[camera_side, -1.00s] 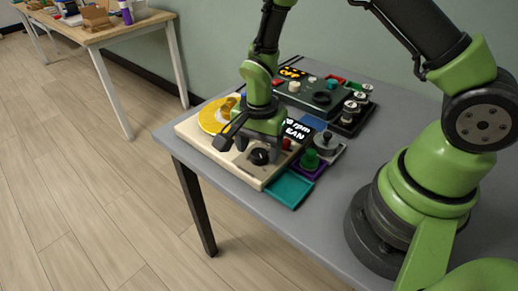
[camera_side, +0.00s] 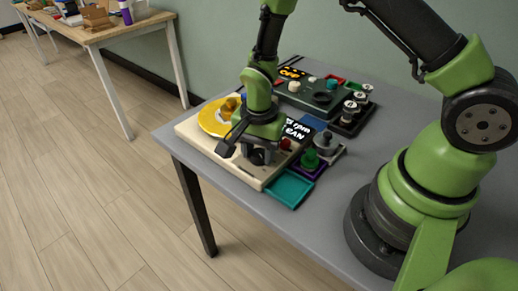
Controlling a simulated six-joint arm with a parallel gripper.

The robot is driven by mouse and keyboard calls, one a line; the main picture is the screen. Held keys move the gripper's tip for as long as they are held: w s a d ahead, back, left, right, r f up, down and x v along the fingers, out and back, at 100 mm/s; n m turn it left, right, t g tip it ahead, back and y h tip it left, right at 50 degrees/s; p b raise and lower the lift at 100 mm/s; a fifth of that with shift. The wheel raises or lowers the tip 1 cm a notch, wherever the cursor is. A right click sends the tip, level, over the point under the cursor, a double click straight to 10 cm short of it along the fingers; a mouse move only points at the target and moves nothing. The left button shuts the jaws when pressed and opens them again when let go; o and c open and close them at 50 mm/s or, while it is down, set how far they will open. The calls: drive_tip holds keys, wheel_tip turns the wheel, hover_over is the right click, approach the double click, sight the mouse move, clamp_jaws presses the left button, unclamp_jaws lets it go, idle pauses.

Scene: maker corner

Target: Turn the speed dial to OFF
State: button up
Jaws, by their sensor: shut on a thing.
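A cream-coloured panel box (camera_side: 222,163) lies on the grey table, with a yellow disc (camera_side: 211,121) at its back left. A dark screen (camera_side: 299,131) on it shows white text, partly hidden, reading something like "rpm" and "EAN". The black dial (camera_side: 258,157) sits near the front right of the panel. My gripper (camera_side: 257,155) points down over it, its fingers shut around the dial. The fingers and palm hide much of the dial, so its pointer and any OFF mark cannot be read.
A dark green unit (camera_side: 318,95) behind has an orange lit display (camera_side: 290,73). Weights (camera_side: 354,107) stand in a black tray at the right. A teal tray (camera_side: 287,190), a purple tray with a green knobbed piece (camera_side: 309,160) and a grey knobbed piece (camera_side: 324,141) sit close beside the panel.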

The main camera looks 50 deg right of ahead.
sight(259, 153)
drive_tip(key=n, duration=1.9)
drive_tip(key=shift+s+n, duration=0.1)
drive_tip(key=shift+n, duration=2.1)
drive_tip(key=o, duration=0.9)
drive_tip(key=shift+r, duration=0.15)
wheel_tip(259, 153, up, 10)
drive_tip(key=shift+f, duration=0.15)
